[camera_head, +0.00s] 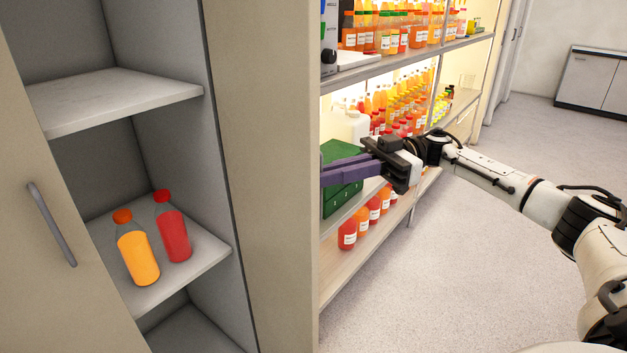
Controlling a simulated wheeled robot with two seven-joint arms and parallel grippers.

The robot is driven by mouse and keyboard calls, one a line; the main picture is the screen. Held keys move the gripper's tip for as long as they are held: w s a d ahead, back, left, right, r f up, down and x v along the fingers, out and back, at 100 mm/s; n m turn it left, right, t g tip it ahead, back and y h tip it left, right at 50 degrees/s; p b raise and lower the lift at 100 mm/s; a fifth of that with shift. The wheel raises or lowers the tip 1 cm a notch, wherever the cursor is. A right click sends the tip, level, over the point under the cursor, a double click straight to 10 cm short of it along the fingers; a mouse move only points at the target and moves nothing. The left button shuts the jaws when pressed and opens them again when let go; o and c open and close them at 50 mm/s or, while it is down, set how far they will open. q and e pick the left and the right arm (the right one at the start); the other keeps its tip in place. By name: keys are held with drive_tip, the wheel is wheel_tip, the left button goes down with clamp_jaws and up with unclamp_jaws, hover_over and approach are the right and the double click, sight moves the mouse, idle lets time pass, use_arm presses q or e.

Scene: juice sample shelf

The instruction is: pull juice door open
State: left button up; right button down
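The juice cabinet stands open in front of me, with its grey shelves showing. A beige door panel (268,150) stands swung outward at the right of the opening. A second beige door (35,215) with a grey bar handle (51,224) covers the cabinet's left part. An orange juice bottle (138,254) and a red juice bottle (172,228) stand on the middle shelf. My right gripper (333,168) is at the right side of the swung-out panel. Its purple fingertips are hidden behind the panel's edge, so grip and contact are unclear. My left gripper is out of view.
A lit rack (375,70) full of juice bottles stands behind my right gripper. A green box (341,190) and a white jug (352,128) are on it. The floor (450,270) at the right is clear. A low cabinet (595,80) stands far right.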

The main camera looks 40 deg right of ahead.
drive_tip(key=shift+w+d+r+t, duration=0.15)
drive_tip(key=shift+w+d+r, duration=0.15)
drive_tip(key=shift+d, duration=0.1)
drive_tip(key=shift+w+d+r+t, duration=0.15)
drive_tip(key=shift+w+d, duration=0.1)
drive_tip(key=shift+d, duration=0.15)
drive_tip(key=c, duration=2.2)
unclamp_jaws()
drive_tip(key=o, duration=0.3)
drive_tip(key=shift+w+a+f, duration=0.2)
drive_tip(key=shift+w+f, duration=0.05)
drive_tip(key=shift+w, duration=0.05)
drive_tip(key=shift+s, duration=0.1)
drive_tip(key=shift+f, duration=0.15)
